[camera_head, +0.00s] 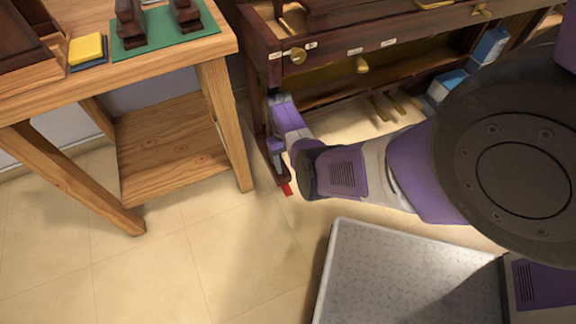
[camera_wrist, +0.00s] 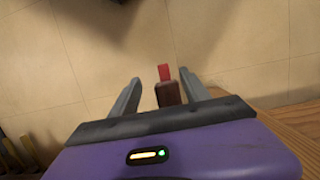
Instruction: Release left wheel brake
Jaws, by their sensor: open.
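A small red brake tab (camera_head: 287,188) sits low at the front of the piano's left leg, just above the floor. In the wrist view, the red tab (camera_wrist: 164,73) projects from the end of a dark brown wooden foot (camera_wrist: 169,95). My gripper (camera_wrist: 159,76) is open, with its two grey fingers on either side of the foot and tab in that picture. The foot appears closer to the right finger; I cannot tell whether they touch.
The dark piano (camera_head: 330,50) stands at the back, with brass pedals (camera_head: 385,107) below. A wooden workbench (camera_head: 222,115) with a lower shelf (camera_head: 165,145) stands close on the left. Blue-and-white boxes (camera_head: 447,85) lie under the piano at right.

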